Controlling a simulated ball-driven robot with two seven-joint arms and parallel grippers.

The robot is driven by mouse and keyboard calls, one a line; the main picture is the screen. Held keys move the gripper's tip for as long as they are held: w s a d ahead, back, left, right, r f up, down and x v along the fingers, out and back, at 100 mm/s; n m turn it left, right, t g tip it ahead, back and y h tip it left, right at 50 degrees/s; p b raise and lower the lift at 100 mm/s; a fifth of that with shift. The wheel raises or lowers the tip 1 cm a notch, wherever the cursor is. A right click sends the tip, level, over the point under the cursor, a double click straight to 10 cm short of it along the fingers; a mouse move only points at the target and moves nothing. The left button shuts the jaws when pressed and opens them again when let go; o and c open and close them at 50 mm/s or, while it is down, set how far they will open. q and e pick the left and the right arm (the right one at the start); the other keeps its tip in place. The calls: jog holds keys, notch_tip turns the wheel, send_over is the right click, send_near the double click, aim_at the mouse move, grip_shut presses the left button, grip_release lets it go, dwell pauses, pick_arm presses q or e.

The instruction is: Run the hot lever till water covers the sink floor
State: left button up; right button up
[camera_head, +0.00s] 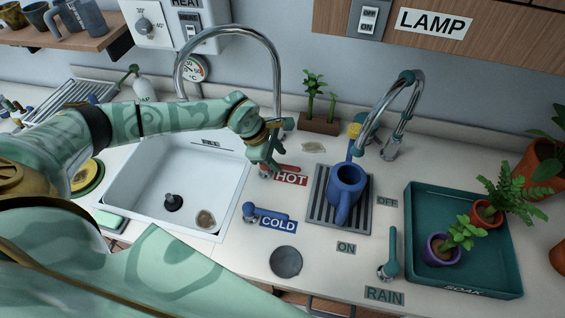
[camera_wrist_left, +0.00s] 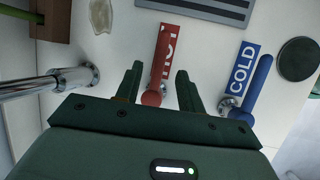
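The red hot lever (camera_head: 289,168) lies on the counter at the sink's right edge, beside a red HOT label (camera_head: 291,180). My left gripper (camera_head: 271,163) is low over its pivot end. In the left wrist view the gripper (camera_wrist_left: 160,82) is open, with one finger on each side of the lever (camera_wrist_left: 157,75); contact cannot be told. The white sink (camera_head: 140,190) shows a bare floor, a black plug (camera_head: 173,202) and a brownish round patch (camera_head: 205,219). No water is visible in it. The tall chrome tap (camera_head: 228,30) arches over the sink; my arm hides part of it. My right gripper is not in view.
The blue cold lever (camera_head: 267,214) is close in front of the hot one. A blue watering can (camera_head: 346,188) stands on a dark grate (camera_head: 322,213) to the right. Further right are a second tap (camera_head: 406,100) and a teal tray (camera_head: 420,210) with potted plants.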

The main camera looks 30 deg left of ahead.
aim_at(285, 166)
pick_arm(q)
jog(key=shift+x, duration=1.85)
jog(key=shift+c, duration=0.3)
grip_shut()
